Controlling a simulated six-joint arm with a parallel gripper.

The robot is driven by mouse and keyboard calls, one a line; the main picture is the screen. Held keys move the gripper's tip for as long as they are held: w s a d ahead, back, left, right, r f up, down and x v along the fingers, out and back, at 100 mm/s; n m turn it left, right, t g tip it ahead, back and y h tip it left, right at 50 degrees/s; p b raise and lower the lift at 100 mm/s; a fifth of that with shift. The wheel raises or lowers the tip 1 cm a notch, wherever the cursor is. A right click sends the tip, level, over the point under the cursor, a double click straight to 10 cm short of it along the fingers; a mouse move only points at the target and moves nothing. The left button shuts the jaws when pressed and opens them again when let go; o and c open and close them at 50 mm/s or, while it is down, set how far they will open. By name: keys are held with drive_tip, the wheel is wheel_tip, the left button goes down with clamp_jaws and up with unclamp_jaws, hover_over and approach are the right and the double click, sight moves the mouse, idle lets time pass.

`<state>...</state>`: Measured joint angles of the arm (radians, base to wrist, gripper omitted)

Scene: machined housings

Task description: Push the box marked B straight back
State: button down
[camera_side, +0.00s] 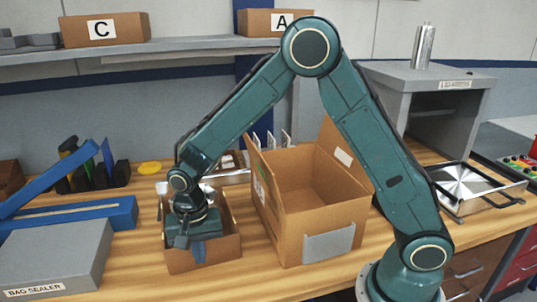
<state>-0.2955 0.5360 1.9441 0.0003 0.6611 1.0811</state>
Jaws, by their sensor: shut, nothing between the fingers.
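No letter B can be read in this view. Boxes marked C (128,28) and A (262,23) stand on the shelf. A small open cardboard box (225,252) stands on the wooden bench, with no readable letter. My gripper (182,241) points down over this small box, shut and empty. It hides part of the box's inside and front wall. I cannot tell whether it touches the box. A larger open carton (288,225) stands just right of it, flaps up, with a grey patch on its front.
The blue bag sealer (70,252) stands left of the small box. A yellow disc (150,168) and dark upright items (95,176) lie behind. A metal tray (470,185) and grey cabinet (440,85) are at right. Bare bench (190,289) shows in front.

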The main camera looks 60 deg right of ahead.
drive_tip(key=shift+w+d, duration=0.35)
drive_tip(key=w+d, duration=0.8)
idle(0.4)
drive_tip(key=shift+a, duration=0.1)
drive_tip(key=shift+s+a, duration=0.6)
drive_tip(key=shift+s, duration=0.05)
drive_tip(key=shift+s+a, duration=0.85)
wheel_tip(320, 180, up, 10)
drive_tip(key=shift+w+d+r, duration=0.1)
drive_tip(key=shift+d, duration=0.1)
